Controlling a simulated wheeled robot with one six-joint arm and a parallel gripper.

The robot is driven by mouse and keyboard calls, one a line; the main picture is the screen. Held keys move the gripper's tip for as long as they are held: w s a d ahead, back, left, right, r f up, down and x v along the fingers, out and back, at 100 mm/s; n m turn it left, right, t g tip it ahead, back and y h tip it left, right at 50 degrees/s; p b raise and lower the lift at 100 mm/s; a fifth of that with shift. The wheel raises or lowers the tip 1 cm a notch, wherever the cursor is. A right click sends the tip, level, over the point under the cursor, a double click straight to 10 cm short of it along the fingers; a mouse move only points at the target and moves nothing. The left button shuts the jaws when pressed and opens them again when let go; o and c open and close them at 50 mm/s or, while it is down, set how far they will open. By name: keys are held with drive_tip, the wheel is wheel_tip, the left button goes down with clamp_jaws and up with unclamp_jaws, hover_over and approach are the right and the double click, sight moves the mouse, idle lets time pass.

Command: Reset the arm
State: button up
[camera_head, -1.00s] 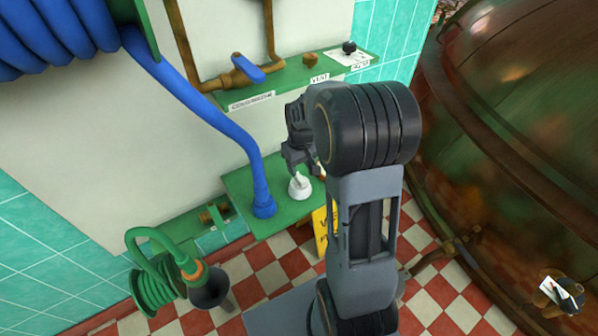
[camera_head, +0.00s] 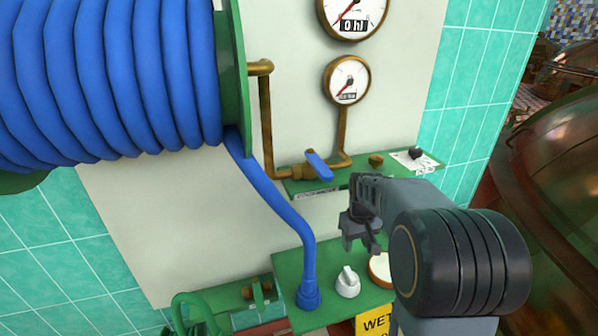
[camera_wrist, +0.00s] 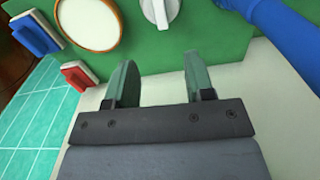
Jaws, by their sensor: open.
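My gripper (camera_head: 360,232) is open and empty, in front of the wall, above the white knob (camera_head: 347,282) on the green lower panel (camera_head: 290,268). In the wrist view, its two green fingers stand apart (camera_wrist: 160,78) with nothing between them. The knob also shows there beyond the fingers (camera_wrist: 160,12), clear of both. My arm runs from the gripper to the lower right of the head view and hides part of the panel.
A blue hose (camera_head: 290,215) runs from a big reel (camera_head: 110,75) to the panel, left of the gripper. A blue-handled valve (camera_head: 318,166) and gauges (camera_head: 347,80) are above. A yellow sign (camera_head: 374,322) stands below; a copper kettle (camera_head: 560,190) is at right.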

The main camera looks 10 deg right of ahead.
drive_tip(key=s+a+r+t+p, duration=0.1)
drive_tip(key=s+a+r+p, duration=0.4)
drive_tip(key=s+r+p, duration=0.3)
drive_tip(key=s+a+r+t+p, duration=0.2)
drive_tip(key=s+a+r+p, duration=0.3)
drive_tip(key=r+p, duration=0.5)
drive_tip(key=shift+s+r+m+t, duration=0.3)
drive_tip(key=shift+s+r, duration=1.05)
drive_tip(key=shift+r, duration=0.65)
drive_tip(key=shift+s+d, duration=0.15)
drive_tip(key=shift+d, duration=0.15)
